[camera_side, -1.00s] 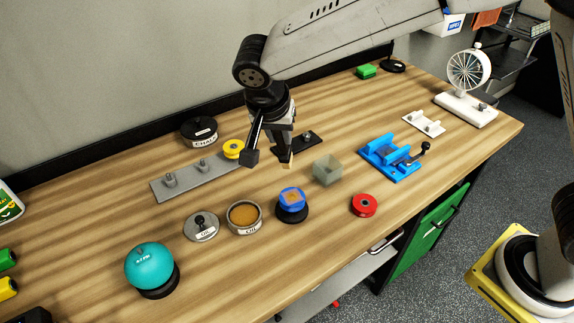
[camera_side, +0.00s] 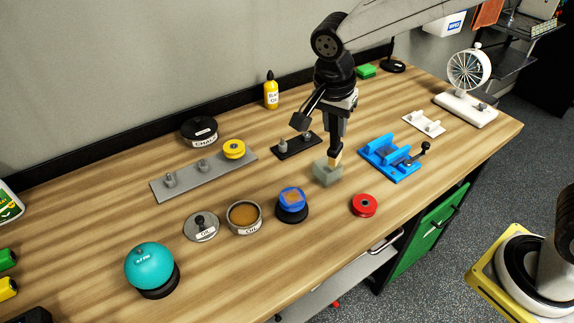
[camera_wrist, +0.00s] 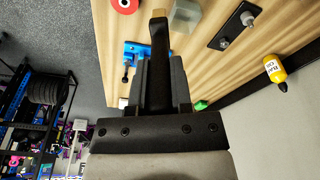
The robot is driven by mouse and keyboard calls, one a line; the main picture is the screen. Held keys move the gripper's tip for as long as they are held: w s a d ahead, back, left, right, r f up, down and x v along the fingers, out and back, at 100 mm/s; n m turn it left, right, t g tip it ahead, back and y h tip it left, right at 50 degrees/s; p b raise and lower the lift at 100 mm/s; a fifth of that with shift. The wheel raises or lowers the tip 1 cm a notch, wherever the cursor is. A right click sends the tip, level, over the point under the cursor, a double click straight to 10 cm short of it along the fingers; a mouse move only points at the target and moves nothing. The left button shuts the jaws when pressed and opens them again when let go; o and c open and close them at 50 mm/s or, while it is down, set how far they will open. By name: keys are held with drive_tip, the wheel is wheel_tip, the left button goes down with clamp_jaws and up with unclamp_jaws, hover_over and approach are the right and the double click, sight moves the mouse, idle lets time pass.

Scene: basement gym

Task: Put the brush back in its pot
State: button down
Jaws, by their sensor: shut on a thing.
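My gripper (camera_side: 337,138) is shut on the brush, whose tan tip (camera_side: 335,159) points down from a dark handle. In the wrist view the dark handle (camera_wrist: 159,55) runs out between my fingers, with the pale tip at the top edge. The pot (camera_side: 326,176) is a small, square, translucent grey-green box, open on top, standing on the bench. In the side view the brush tip overlaps the pot's far rim. In the wrist view the pot (camera_wrist: 186,14) shows just right of the tip. I cannot tell whether the tip is above the rim or inside.
A blue fixture (camera_side: 390,160) stands right of the pot, a red ring (camera_side: 364,205) in front and a black plate with pegs (camera_side: 297,145) behind left. A blue-topped round piece (camera_side: 292,202) and a tin (camera_side: 244,216) are to the left. The yellow bottle (camera_side: 271,92) is by the wall.

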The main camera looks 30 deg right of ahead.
drive_tip(key=s+d+m+y, duration=0.2)
drive_tip(key=s+d+m, duration=0.2)
drive_tip(key=s+d, duration=0.2)
drive_tip(key=shift+s+d+m, duration=0.35)
drive_tip(key=shift+d+m, duration=0.05)
drive_tip(key=shift+d, duration=0.45)
drive_tip(key=shift+w+f, duration=0.1)
drive_tip(key=w+f, duration=0.9)
drive_tip(key=w, duration=0.4)
drive_tip(key=shift+w+a, duration=0.15)
drive_tip(key=shift+a, duration=0.2)
drive_tip(key=shift+f, duration=0.15)
drive_tip(key=shift+w+f, duration=0.15)
drive_tip(key=shift+f, duration=0.75)
drive_tip(key=shift+w+f, duration=0.1)
drive_tip(key=shift+f, duration=0.8)
